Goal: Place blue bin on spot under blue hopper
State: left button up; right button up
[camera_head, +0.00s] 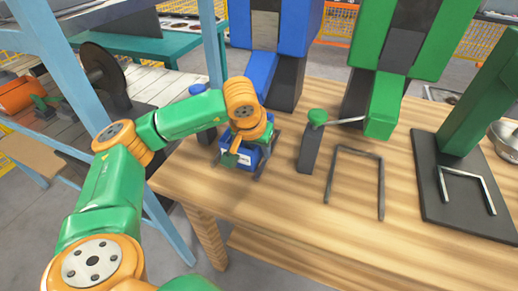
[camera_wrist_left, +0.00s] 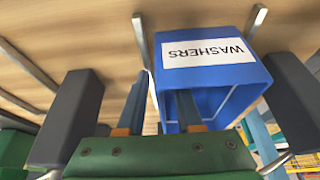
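The blue bin (camera_head: 235,156), labelled WASHERS, sits on the wooden table in front of the blue hopper (camera_head: 287,72). In the left wrist view the bin (camera_wrist_left: 245,75) lies between two metal rods (camera_wrist_left: 146,50), the sides of a bracket on the table. My left gripper (camera_head: 240,150) is over the bin, partly hiding it. In the left wrist view its fingers (camera_wrist_left: 160,100) are apart: one beside the bin's wall, the other over or inside the bin. A gap shows between fingers and wall. My right gripper is not in view.
A dark post with a green knob (camera_head: 317,117) stands right of the bin. An empty U-shaped bracket (camera_head: 358,152) lies before the green hopper (camera_head: 385,100). A green stand on a dark plate (camera_head: 460,200) is at the right. The front table area is clear.

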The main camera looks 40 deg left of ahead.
pick_arm(q)
jog(key=shift+r+p, duration=0.3)
jog(key=shift+r, duration=0.05)
jog(key=v, duration=1.1)
jog(key=shift+s+r, duration=0.2)
jog(key=shift+r, duration=0.15)
